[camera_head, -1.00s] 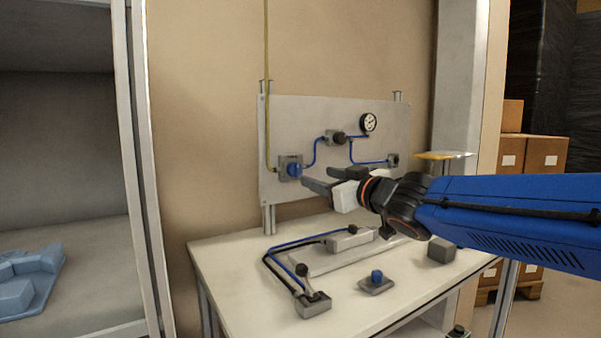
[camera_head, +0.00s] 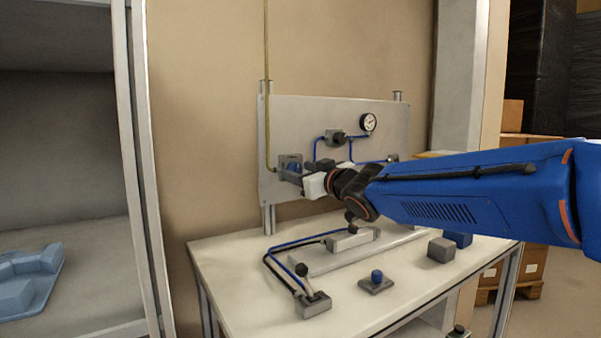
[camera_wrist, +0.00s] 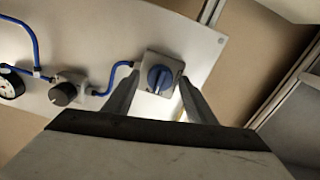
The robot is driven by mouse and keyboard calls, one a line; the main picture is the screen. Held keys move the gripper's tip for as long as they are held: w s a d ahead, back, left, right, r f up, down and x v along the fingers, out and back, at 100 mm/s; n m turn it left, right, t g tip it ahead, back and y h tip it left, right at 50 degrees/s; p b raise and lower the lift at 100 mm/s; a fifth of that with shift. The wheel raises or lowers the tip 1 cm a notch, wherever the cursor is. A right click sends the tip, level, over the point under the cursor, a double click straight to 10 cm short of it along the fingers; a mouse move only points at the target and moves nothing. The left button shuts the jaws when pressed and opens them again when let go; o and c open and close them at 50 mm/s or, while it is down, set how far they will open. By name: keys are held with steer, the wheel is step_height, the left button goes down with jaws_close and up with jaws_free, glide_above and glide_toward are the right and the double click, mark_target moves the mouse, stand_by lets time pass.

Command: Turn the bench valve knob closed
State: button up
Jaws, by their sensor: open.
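A blue round knob (camera_head: 293,166) sits on a grey square valve plate at the left of the upright panel (camera_head: 283,115). In the wrist view the blue knob (camera_wrist: 160,77) has a raised bar across its face. My gripper (camera_head: 291,172) is at this knob, reaching in from the right. In the wrist view its dark fingers (camera_wrist: 158,80) are apart, one on each side of the knob, with gaps visible. I cannot tell how far their tips are from the plate. A second blue knob (camera_head: 377,276) stands on a small grey base on the bench, away from my gripper.
A black knob (camera_head: 337,138) and a round gauge (camera_head: 369,122) are on the panel, joined by blue tubes. On the bench (camera_head: 240,270) are a lever box (camera_head: 314,305), a grey block (camera_head: 441,249) and a long bar fixture (camera_head: 349,239). The bench's front left is bare.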

steer(key=c, duration=1)
steer(key=shift+c, duration=0.2)
